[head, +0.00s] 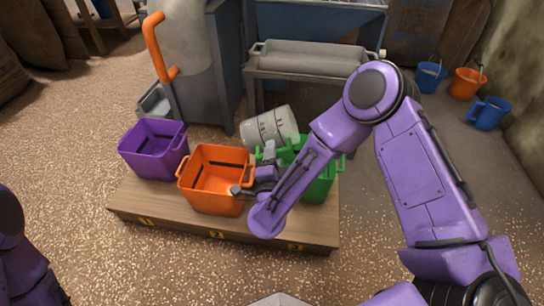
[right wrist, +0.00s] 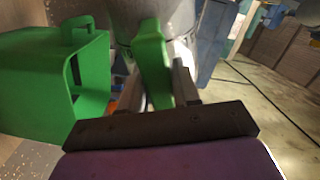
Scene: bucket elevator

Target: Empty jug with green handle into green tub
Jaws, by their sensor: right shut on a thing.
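The jug (head: 268,128) is a pale translucent vessel with dark scale marks. It is tilted on its side in the air above the back edge of the green tub. Its green handle (right wrist: 151,60) is between the fingers of my right gripper (right wrist: 162,85), which is shut on it. The jug's body also fills the top of the right wrist view (right wrist: 180,12). The green tub (head: 318,184) stands at the right end of the wooden platform, partly hidden by my right arm; it shows at left in the right wrist view (right wrist: 40,85). My left gripper is not in view.
An orange tub (head: 212,202) and a purple tub (head: 150,160) stand on the wooden platform (head: 165,210), left of the green tub. A grey machine with an orange handle (head: 153,45) stands behind. Blue and orange buckets (head: 466,84) and a blue jug (head: 488,112) stand at right.

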